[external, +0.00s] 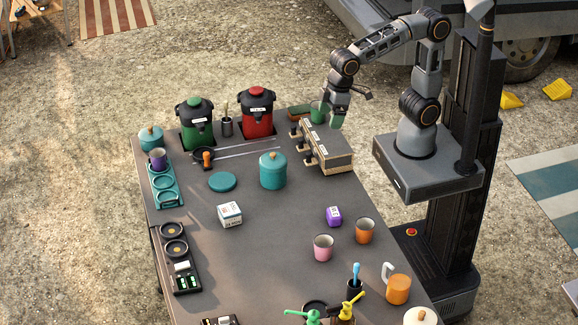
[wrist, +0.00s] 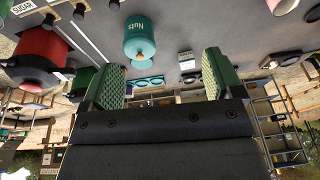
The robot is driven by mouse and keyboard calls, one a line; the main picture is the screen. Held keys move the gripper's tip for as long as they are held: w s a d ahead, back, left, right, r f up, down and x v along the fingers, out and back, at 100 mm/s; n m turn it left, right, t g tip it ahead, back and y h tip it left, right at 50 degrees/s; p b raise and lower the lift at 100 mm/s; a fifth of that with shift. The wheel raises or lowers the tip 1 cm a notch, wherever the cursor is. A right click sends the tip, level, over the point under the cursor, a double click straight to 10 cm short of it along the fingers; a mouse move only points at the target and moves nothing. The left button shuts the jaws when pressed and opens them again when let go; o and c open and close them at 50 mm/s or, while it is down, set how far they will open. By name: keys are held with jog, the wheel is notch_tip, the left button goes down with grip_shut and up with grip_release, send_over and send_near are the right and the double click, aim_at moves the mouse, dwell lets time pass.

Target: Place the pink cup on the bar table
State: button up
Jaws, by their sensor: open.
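The pink cup (external: 323,247) stands upright on the dark grey table (external: 262,222), at its right front part in the external view. A pink cup-like shape, cut off by the top edge, shows in the wrist view (wrist: 282,5). My gripper (external: 327,112) is at the far right end of the table, near the wooden box, well away from the pink cup. Its two green fingers stand wide apart in the wrist view (wrist: 162,75), with nothing between them. I cannot tell whether this grey table is the bar table.
A teal canister (external: 273,171), a wooden box (external: 325,149) and red (external: 257,114) and green (external: 196,124) dispensers stand farther back.

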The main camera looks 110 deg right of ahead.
jog(key=s+d+f+t, duration=0.1)
jog(key=s+d+f, duration=0.3)
jog(key=s, duration=0.6)
jog(key=shift+s+d+f+h, duration=0.2)
jog(key=shift+s+d+h, duration=0.1)
jog(key=shift+d, duration=0.95)
